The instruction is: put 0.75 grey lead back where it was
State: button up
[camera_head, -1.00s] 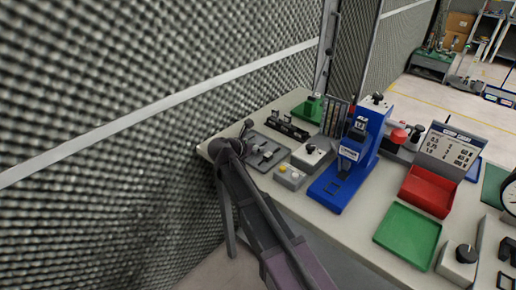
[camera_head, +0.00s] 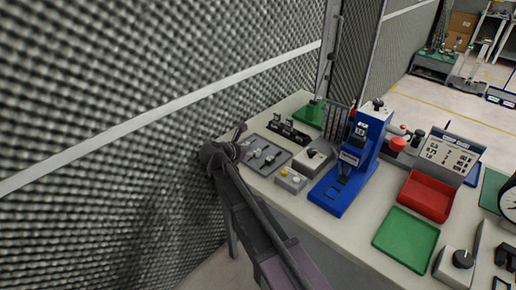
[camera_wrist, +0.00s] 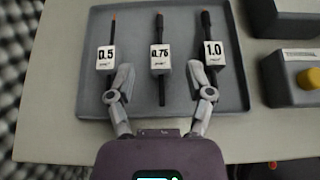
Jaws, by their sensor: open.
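The 0.75 lead (camera_wrist: 160,60) lies in the grey tray (camera_wrist: 228,95), its white tag reading 0.75. It is a thin dark rod, the middle one of three. The 0.5 lead (camera_wrist: 108,57) lies to its left and the 1.0 lead (camera_wrist: 212,52) to its right. My gripper (camera_wrist: 161,74) is open and empty, its fingers spread to either side of the 0.75 lead, apart from it. The left fingertip is close to the 0.5 tag and the right one close to the 1.0 tag. In the head view the tray (camera_head: 263,168) sits at the bench's left end, beside my arm.
A red bin (camera_head: 426,196) and green tray (camera_head: 406,238) are farther right. A foam wall (camera_head: 120,90) rises close on the left.

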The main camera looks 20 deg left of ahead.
jog(key=p+v, duration=0.3)
jog(key=v, duration=0.4)
jog(key=shift+s+a+r, duration=0.15)
jog(key=shift+s, duration=0.1)
dwell(0.5)
